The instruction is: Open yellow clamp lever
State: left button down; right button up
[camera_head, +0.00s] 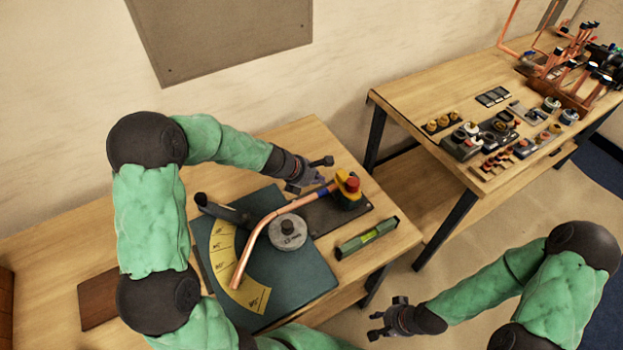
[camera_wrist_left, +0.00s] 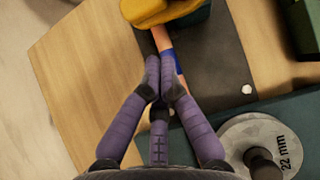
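The yellow clamp lever (camera_head: 346,182) sits on a block with a red top at the right end of the tube bender. In the left wrist view the yellow lever (camera_wrist_left: 160,10) is at the top edge, partly cut off. My left gripper (camera_head: 318,183) is just left of the clamp; its purple fingers (camera_wrist_left: 159,75) converge with tips nearly together, a little short of the lever. They overlap the copper tube (camera_wrist_left: 163,40) and its blue band in view; contact is unclear. My right gripper (camera_head: 378,325) hangs away from the bench, apparently empty, its fingers too small to judge.
The copper tube (camera_head: 258,232) runs past the round 22 mm former (camera_head: 287,232) and over the yellow angle scale (camera_head: 240,285). A green level (camera_head: 367,238) lies near the bench's right edge. A second table (camera_head: 430,88) holds fittings and copper pipework.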

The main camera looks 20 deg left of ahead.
aim_at(341, 180)
pick_arm(q)
jog(key=b+x, duration=0.1)
jog(key=x, duration=0.2)
jog(key=shift+d+f, duration=0.1)
jog(key=shift+f, duration=0.15)
jog(key=shift+w+d+p, duration=0.3)
jog(key=shift+w+d, duration=0.35)
jog(key=shift+w, duration=0.3)
jog(key=shift+w+d+f, duration=0.1)
jog(key=shift+w+d, duration=0.3)
jog(key=shift+w, duration=0.15)
jog(key=shift+w+p, duration=0.1)
jog(key=shift+p, duration=0.35)
jog(key=shift+w+m, duration=0.1)
jog(key=shift+m, duration=0.3)
